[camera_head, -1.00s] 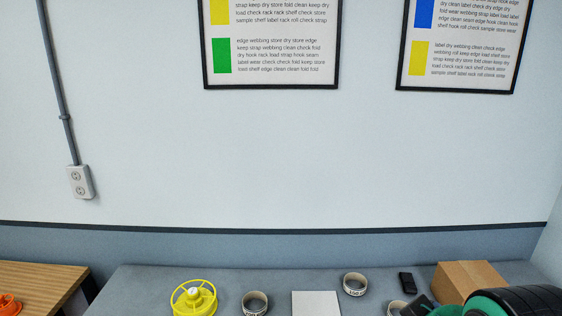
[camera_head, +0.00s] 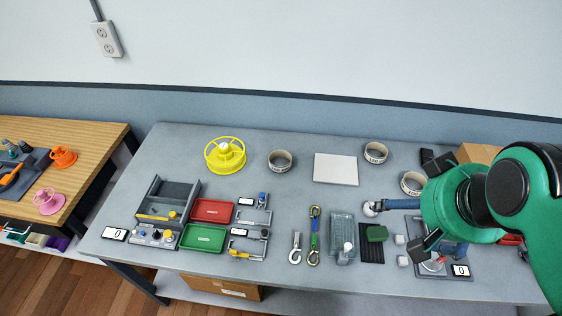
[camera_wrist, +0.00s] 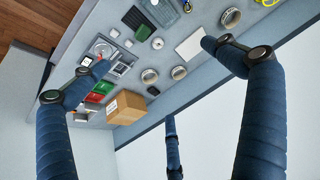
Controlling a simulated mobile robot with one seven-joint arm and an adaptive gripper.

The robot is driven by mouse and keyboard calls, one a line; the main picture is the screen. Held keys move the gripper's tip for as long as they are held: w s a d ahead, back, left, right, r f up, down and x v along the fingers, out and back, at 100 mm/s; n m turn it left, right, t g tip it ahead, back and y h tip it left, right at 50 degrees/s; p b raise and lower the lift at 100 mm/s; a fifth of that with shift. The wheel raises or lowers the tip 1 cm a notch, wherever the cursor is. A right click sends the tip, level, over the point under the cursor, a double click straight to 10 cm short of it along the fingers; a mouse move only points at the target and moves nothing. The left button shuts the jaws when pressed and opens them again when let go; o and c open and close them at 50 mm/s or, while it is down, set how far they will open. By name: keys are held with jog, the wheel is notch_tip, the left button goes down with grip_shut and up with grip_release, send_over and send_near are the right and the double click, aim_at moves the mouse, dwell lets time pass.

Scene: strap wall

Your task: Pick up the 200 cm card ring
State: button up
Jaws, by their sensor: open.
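Three pale card rings stand on the grey table: one left of the white card (camera_head: 281,168), one behind its right end (camera_head: 375,158), and one farther right by my arm (camera_head: 408,188). Their printed lengths are too small to read, so I cannot tell which is the 200 cm card ring. In the wrist view the left ring (camera_wrist: 230,18), back ring (camera_wrist: 178,73) and right ring (camera_wrist: 149,76) all show. My gripper (camera_head: 404,236), with blue fingers, is open and empty above the table's right part; it also shows in the wrist view (camera_wrist: 154,54).
A yellow spool (camera_head: 225,156) stands left of the rings. A cardboard box (camera_head: 478,154) and a black item (camera_head: 427,156) are at the back right. Trays, clamps, hooks and a green block (camera_head: 377,233) fill the front. The white card (camera_head: 335,169) lies flat among the rings.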

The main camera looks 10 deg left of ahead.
jog(key=shift+w+r, duration=0.1)
jog(key=shift+c, duration=0.4)
jog(key=w+a+r+g+p, duration=0.1)
jog(key=w+a+r+p, duration=0.1)
jog(key=w, duration=0.6)
jog(key=w+a+r+p, duration=0.1)
jog(key=w+a, duration=0.2)
jog(key=w, duration=0.5)
jog(key=w+a+f+g+p, duration=0.1)
jog(key=w+a+f+p, duration=0.15)
jog(key=w, duration=0.45)
jog(key=w+a+f+p, duration=0.1)
jog(key=w+a+f, duration=0.1)
jog(key=w+a, duration=0.35)
jog(key=w+a+f+p, duration=0.1)
jog(key=w+a+f, duration=0.5)
jog(key=f, duration=0.3)
jog(key=w+a+f+m+g+p, duration=0.1)
jog(key=w+a+f+p, duration=0.1)
jog(key=w+a+f, duration=0.4)
jog(key=w+a+f+p, duration=0.2)
jog(key=w+a+f, duration=0.3)
jog(key=f, duration=0.7)
jog(key=shift+w+a+m+g, duration=0.3)
jog(key=shift+w+a+g, duration=0.1)
jog(key=shift+a, duration=0.4)
jog(key=shift+f, duration=0.2)
